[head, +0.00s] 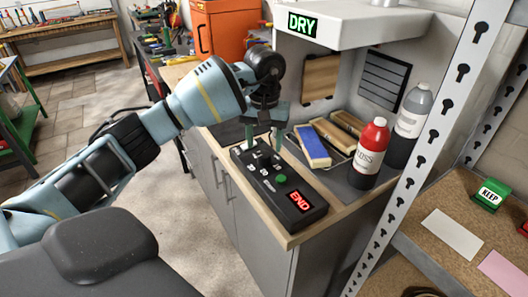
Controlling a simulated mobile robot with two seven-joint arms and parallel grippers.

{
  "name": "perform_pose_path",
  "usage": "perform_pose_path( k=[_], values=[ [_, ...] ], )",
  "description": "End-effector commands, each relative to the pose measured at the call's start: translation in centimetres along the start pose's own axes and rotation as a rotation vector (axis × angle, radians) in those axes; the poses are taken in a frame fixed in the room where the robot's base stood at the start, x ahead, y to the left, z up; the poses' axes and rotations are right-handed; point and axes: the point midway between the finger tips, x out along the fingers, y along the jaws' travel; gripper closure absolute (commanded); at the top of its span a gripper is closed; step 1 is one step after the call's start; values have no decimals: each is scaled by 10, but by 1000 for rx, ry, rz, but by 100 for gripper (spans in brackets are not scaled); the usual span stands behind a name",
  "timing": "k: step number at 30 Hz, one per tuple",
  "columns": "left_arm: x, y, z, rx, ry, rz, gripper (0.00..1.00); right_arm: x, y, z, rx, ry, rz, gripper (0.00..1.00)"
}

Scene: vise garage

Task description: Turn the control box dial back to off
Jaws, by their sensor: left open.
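The control box (291,205) is a long black box lying on the wooden counter. Its red display reads END, and a green button (281,179) sits in front of the display. My left gripper (263,140) points down over the far end of the box, with its two fingers apart on either side of that end's top. The dial itself is mostly hidden by the fingers, so I cannot tell its setting or whether they touch it. My right gripper is not in view.
A red bottle (370,152) and a grey bottle (410,122) stand right of the box. A blue-topped block (312,146) lies behind it. A perforated metal post (440,125) rises at the right. A sign (303,25) above reads DRY.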

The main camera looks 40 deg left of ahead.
Motion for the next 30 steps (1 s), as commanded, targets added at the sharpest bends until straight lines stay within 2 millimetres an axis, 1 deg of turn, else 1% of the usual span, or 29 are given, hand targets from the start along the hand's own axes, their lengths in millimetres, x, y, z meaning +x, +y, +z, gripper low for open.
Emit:
perform_pose_path(
  k=[1, 3, 9, 13, 20, 30],
  values=[
    [8, 0, 0, 0, -2, -1, 44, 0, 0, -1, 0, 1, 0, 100],
    [18, 0, 0, 1, -1, 0, 44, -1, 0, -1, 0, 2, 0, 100],
    [37, 0, 0, 0, 0, 0, 44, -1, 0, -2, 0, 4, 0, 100],
    [41, 0, 0, 0, 1, 1, 44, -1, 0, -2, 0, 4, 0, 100],
    [42, 0, 0, 0, 1, 1, 44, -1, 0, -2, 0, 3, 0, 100],
    [41, 0, 0, 0, 1, 0, 89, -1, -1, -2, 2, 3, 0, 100]
  ],
)
